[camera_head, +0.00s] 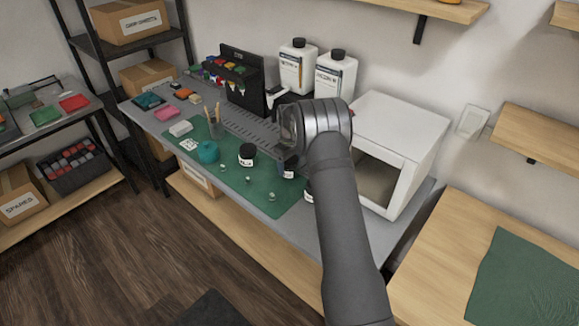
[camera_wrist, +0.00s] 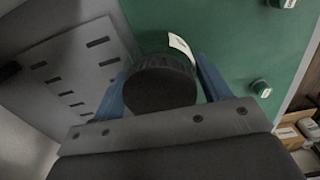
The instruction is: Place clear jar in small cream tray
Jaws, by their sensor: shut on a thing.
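The clear jar, with a dark ribbed lid (camera_wrist: 160,84) and a white label (camera_wrist: 181,46), stands between my gripper's blue fingers in the wrist view. My gripper (camera_wrist: 160,95) is shut on it. Green mat shows around and through the jar. In the head view my gripper (camera_head: 288,168) is over the right part of the bench mat, and my wrist hides most of it and the jar. A small pale item (camera_head: 180,128) lies at the mat's far left end; I cannot tell whether it is the small cream tray.
The green mat (camera_head: 232,183) holds a dark-lidded jar (camera_head: 247,154), a teal roll (camera_head: 208,151) and several small pale-topped pieces. A slotted grey rail (camera_head: 248,124) runs behind. A white box (camera_head: 400,130) stands right, two white bottles (camera_head: 335,77) at the back.

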